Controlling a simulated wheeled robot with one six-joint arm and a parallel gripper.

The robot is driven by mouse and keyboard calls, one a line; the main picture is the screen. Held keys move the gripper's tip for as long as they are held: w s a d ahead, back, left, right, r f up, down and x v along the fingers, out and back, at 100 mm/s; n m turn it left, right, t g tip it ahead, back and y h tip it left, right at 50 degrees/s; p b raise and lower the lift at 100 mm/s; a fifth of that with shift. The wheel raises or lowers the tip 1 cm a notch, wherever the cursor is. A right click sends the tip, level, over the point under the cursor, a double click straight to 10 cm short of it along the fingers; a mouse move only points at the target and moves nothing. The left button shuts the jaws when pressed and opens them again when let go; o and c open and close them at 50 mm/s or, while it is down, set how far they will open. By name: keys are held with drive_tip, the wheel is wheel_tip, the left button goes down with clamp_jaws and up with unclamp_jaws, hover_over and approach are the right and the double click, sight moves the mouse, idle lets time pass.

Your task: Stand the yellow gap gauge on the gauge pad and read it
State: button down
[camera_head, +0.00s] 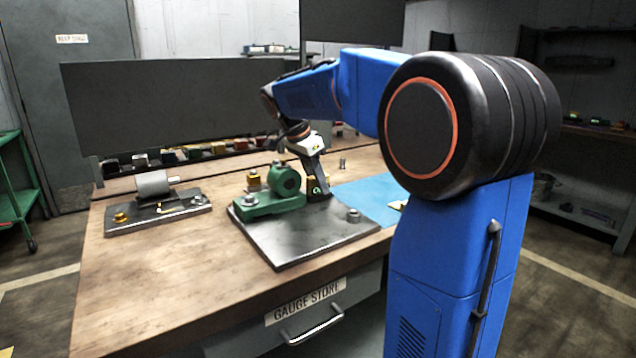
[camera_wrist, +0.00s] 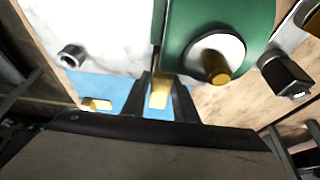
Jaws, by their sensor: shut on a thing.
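My gripper (camera_head: 318,188) reaches down beside the green fixture (camera_head: 270,205) on the dark metal plate (camera_head: 318,242). In the wrist view my gripper (camera_wrist: 165,90) is shut on a narrow yellow piece, which looks like the yellow gap gauge (camera_wrist: 160,94). The green fixture (camera_wrist: 222,25) is very close ahead of the fingertips; I cannot tell whether the gauge touches it. A blue mat (camera_head: 365,197) lies right of the plate, with another small yellow piece (camera_wrist: 97,104) on it. I cannot tell which surface is the gauge pad.
A grey cylinder on a small plate (camera_head: 155,188) stands at the bench's left. A bolt (camera_head: 353,215) rises from the large plate's right corner, and a small metal pin (camera_head: 342,164) stands behind. Several small blocks line the back shelf. The bench's front left (camera_head: 170,280) is clear.

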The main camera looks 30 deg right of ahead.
drive_tip(key=c, duration=1.4)
unclamp_jaws()
drive_tip(key=shift+f, duration=0.1)
drive_tip(key=v, duration=1.2)
